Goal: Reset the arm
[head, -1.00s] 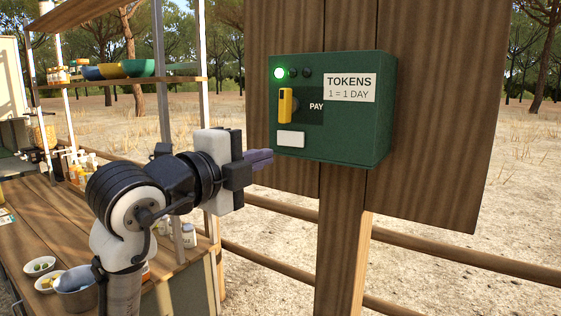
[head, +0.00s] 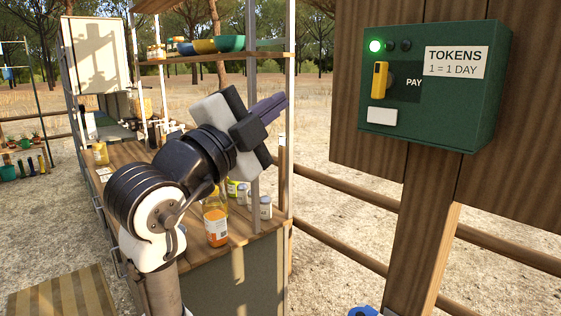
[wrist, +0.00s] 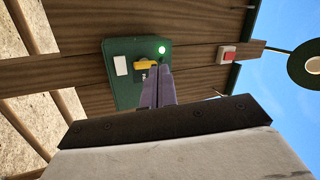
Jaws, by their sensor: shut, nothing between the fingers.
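My gripper (head: 268,108) is in the middle of the head view, raised in front of the shelf and pointing up and to the right. Its purple fingers are together with nothing between them. They also show in the wrist view (wrist: 158,86), in front of part of the green token box. In the head view the gripper is well left of the green token box (head: 480,115) and not touching it. The box has a lit green light (head: 376,46), a yellow handle (head: 380,75) standing upright and a white button or plate (head: 382,117).
The box hangs on a wooden board (head: 365,145) on a post. A wooden counter (head: 262,222) stands behind my arm, with an orange-filled bottle (head: 215,220) and several jars. Bowls (head: 204,46) sit on the shelf above. A wooden rail (head: 345,247) runs below the board.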

